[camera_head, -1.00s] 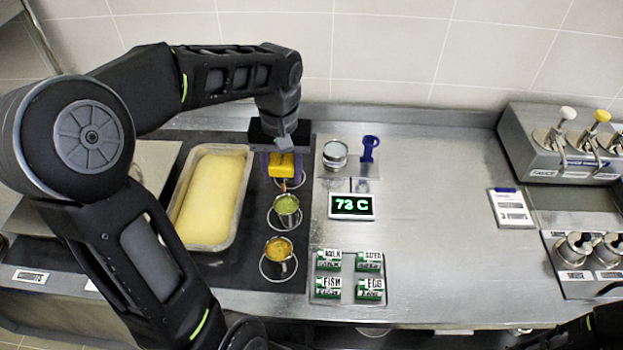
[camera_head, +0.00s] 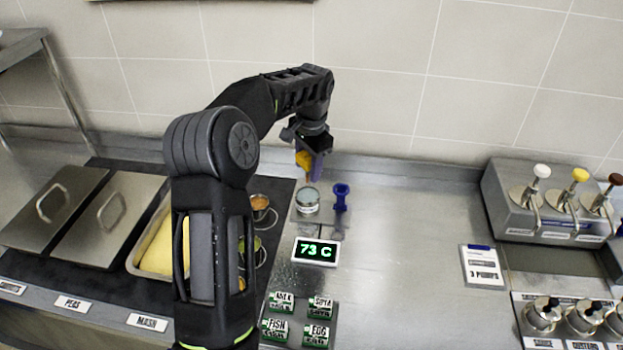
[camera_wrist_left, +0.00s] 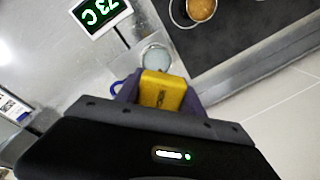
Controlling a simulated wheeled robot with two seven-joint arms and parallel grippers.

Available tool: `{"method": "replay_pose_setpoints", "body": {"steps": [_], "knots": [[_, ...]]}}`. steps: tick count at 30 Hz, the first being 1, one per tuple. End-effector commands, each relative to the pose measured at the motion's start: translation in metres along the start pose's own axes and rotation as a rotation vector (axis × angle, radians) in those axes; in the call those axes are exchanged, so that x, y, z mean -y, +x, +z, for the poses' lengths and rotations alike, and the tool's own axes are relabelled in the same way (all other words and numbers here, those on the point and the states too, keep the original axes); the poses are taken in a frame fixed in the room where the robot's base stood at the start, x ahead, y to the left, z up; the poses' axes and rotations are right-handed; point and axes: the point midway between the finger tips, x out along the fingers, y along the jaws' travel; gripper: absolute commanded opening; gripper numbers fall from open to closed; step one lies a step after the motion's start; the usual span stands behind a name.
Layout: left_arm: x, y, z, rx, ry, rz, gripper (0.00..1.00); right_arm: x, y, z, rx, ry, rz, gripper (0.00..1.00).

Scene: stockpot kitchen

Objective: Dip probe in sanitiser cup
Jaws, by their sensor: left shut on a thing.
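My left gripper (camera_head: 309,165) is shut on the yellow probe (camera_head: 303,158) and holds it above the sanitiser cup (camera_head: 307,201). The cup is a small round metal cup with pale liquid. In the left wrist view, the yellow probe body (camera_wrist_left: 162,92) sits between the fingers, and the cup (camera_wrist_left: 156,57) shows just beyond it. The probe's thin tip is too small to make out, so I cannot tell whether it touches the liquid. The display (camera_head: 316,251) reads 73 C. My right gripper is not in view.
A blue stand (camera_head: 341,196) is right beside the cup. Small sauce pots (camera_head: 260,205) and a tray of yellow food (camera_head: 160,245) lie to the left. Green label blocks (camera_head: 281,303) are in front. Pump dispensers (camera_head: 556,205) stand at the right.

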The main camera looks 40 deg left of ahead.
Motion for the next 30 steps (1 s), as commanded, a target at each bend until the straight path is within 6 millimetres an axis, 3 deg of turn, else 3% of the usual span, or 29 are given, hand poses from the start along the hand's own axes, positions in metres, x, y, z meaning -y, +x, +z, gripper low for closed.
{"method": "replay_pose_setpoints", "body": {"steps": [17,30], "knots": [[-0.002,0.005,0.000,-0.008,0.024,-0.010,0.04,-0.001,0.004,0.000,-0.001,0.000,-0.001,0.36],[-0.007,0.044,0.002,-0.007,0.023,-0.010,0.04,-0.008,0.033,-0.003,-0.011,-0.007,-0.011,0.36]]}}
